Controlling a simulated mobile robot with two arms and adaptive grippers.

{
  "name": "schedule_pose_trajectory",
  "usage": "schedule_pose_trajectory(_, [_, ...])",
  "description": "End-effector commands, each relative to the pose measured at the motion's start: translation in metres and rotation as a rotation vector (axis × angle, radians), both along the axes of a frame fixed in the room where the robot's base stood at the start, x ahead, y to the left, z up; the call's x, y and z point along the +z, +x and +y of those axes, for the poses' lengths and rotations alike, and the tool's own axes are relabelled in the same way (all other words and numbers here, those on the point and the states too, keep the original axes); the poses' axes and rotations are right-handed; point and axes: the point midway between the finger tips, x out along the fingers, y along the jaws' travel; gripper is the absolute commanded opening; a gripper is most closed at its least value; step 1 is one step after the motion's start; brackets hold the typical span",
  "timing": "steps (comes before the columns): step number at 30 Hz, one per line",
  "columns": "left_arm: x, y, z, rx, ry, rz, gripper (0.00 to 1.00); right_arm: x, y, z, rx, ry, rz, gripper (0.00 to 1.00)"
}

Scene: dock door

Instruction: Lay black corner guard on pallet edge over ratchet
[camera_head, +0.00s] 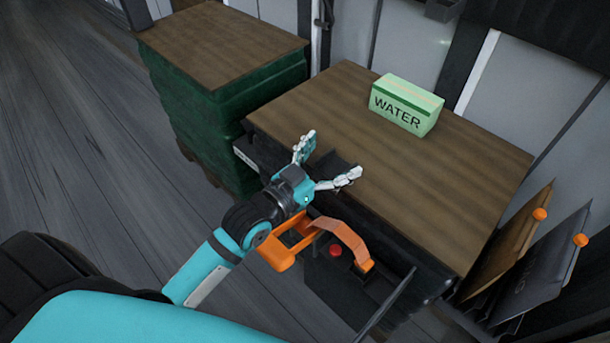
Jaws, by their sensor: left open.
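A small black piece that looks like the corner guard (335,164) lies on the near left edge of the right-hand pallet load, on its brown top (445,170). My left gripper (322,163) is open, with its two pale fingers spread on either side of the black piece. I cannot tell whether they touch it. An orange curved part (345,243) shows just below the gripper, against the load's dark side. I cannot make out a ratchet for certain; my gripper and wrist hide part of that edge.
A green WATER box (405,104) stands on the brown top towards the back. A green-wrapped stack (215,110) stands to the left. A dark box with a red button (335,250) is at the near side. Flat bags with orange knobs (540,250) lean at right.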

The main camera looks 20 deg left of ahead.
Motion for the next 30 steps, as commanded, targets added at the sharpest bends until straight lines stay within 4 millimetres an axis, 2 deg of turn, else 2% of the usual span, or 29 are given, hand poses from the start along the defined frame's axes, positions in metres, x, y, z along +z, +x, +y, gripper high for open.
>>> schedule_pose_trajectory(1, [-0.003, -0.012, 0.004, -0.002, 0.004, 0.009, 0.95, 0.001, 0.002, 0.000, 0.000, 0.001, -0.006, 0.40])
schedule_pose_trajectory(6, [-0.002, -0.049, 0.016, -0.003, 0.003, 0.009, 0.95, -0.005, 0.002, 0.000, 0.001, 0.001, -0.005, 0.40])
schedule_pose_trajectory(15, [-0.003, -0.092, 0.033, -0.001, 0.002, 0.008, 0.95, -0.010, -0.002, 0.000, 0.001, 0.001, 0.000, 0.40])
schedule_pose_trajectory(21, [-0.002, -0.101, 0.036, -0.001, 0.002, 0.005, 0.95, -0.009, 0.000, 0.000, 0.002, 0.002, -0.007, 0.40])
schedule_pose_trajectory(30, [-0.001, -0.101, 0.036, -0.001, 0.000, 0.004, 0.95, -0.009, 0.004, 0.001, 0.002, 0.002, -0.011, 0.40])
